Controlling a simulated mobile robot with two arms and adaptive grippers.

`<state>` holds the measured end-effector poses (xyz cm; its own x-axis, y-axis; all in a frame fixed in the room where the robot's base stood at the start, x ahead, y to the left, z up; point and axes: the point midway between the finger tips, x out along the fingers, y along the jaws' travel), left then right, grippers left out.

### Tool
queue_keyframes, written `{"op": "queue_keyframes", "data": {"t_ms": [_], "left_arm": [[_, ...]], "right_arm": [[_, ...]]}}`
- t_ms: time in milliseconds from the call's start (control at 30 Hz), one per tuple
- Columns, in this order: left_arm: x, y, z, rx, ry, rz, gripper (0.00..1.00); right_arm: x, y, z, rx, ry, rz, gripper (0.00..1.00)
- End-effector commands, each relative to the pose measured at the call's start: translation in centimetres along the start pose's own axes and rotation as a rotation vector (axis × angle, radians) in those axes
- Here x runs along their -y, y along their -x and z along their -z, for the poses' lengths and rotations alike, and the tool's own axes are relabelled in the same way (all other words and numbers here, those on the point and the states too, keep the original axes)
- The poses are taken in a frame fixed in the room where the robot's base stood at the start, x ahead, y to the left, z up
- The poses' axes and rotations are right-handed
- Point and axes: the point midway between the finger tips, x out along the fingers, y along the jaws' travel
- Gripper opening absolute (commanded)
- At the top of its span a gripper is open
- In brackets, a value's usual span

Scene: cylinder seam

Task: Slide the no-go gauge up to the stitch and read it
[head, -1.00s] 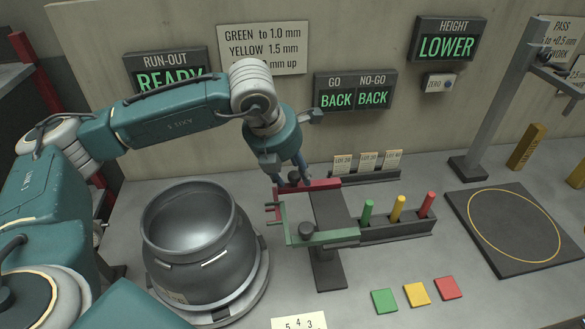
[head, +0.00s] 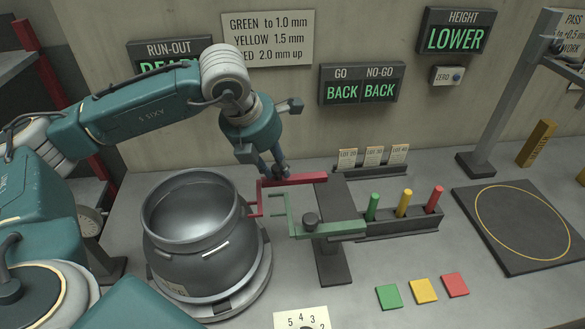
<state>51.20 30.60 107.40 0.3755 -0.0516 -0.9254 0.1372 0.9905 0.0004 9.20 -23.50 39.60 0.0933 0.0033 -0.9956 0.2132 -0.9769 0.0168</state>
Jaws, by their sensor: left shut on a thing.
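The red no-go gauge (head: 308,178) lies on a dark stand (head: 333,262), its forked end pointing left at the grey cylinder vessel (head: 180,262). My left gripper (head: 277,172) is shut on the gauge's dark knob. The red prongs are close to the vessel's right wall; I cannot tell whether they touch. Short pale stitch marks (head: 216,254) show on the vessel's side; none is clearly visible at the prongs. The green go gauge (head: 335,230) sits in front, its fork apart from the vessel. The GO/NO-GO display (head: 360,84) reads BACK for both. My right gripper is not in view.
The vessel stands on a round turntable (head: 250,290). A rack (head: 400,224) holds green, yellow and red markers. Green, yellow and red tiles lie in front. A dark plate with a yellow ring (head: 468,222) is at right. The run-out display is partly hidden by my arm.

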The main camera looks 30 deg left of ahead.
Motion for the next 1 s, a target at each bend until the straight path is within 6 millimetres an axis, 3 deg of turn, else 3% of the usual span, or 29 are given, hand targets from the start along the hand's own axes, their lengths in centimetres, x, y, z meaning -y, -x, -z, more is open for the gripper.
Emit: {"op": "queue_keyframes", "data": {"t_ms": [300,333,400,767,1000], "left_arm": [[-0.2,0.4,-0.2,0.012,0.0,0.0,0.0],[-0.2,0.4,-0.2,0.012,0.0,0.0,0.3],[-0.2,0.4,-0.2,0.011,0.0,0.0,0.43],[-0.1,0.7,0.0,0.007,-0.001,0.002,0.43],[-0.1,4.7,-0.1,0.011,-0.001,0.001,0.43]], "right_arm": [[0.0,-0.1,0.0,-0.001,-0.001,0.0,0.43],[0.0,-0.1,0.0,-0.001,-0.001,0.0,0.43],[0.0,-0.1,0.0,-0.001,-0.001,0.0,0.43],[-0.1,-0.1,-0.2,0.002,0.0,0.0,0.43],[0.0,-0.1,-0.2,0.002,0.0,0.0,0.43]]}}
